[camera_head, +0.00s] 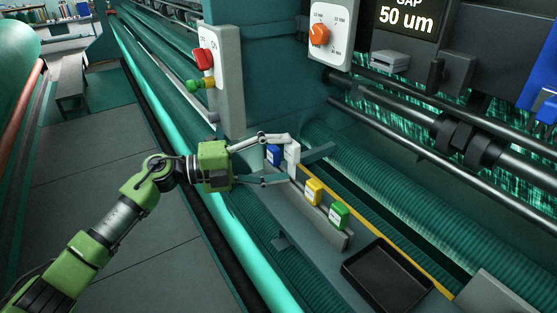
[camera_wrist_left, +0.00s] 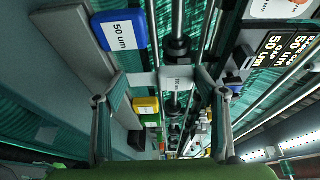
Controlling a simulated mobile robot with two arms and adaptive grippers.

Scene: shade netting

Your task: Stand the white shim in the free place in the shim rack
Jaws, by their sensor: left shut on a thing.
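The white shim (camera_head: 293,153) is upright between the fingers of my left gripper (camera_head: 291,160), which is shut on it. In the left wrist view the white shim (camera_wrist_left: 176,78) shows between the two fingers. The shim rack (camera_head: 325,229) is a long grey bar holding a blue shim (camera_head: 274,155), a yellow shim (camera_head: 314,192) and a green shim (camera_head: 339,214). The white shim is over the gap between blue and yellow. Its lower end is hidden, so I cannot tell whether it touches the rack. My right gripper is not in view.
An empty black tray (camera_head: 387,274) lies at the near right of the rack. Rollers and bars run along the machine to the right. A screen (camera_head: 407,20) reads 50 um.

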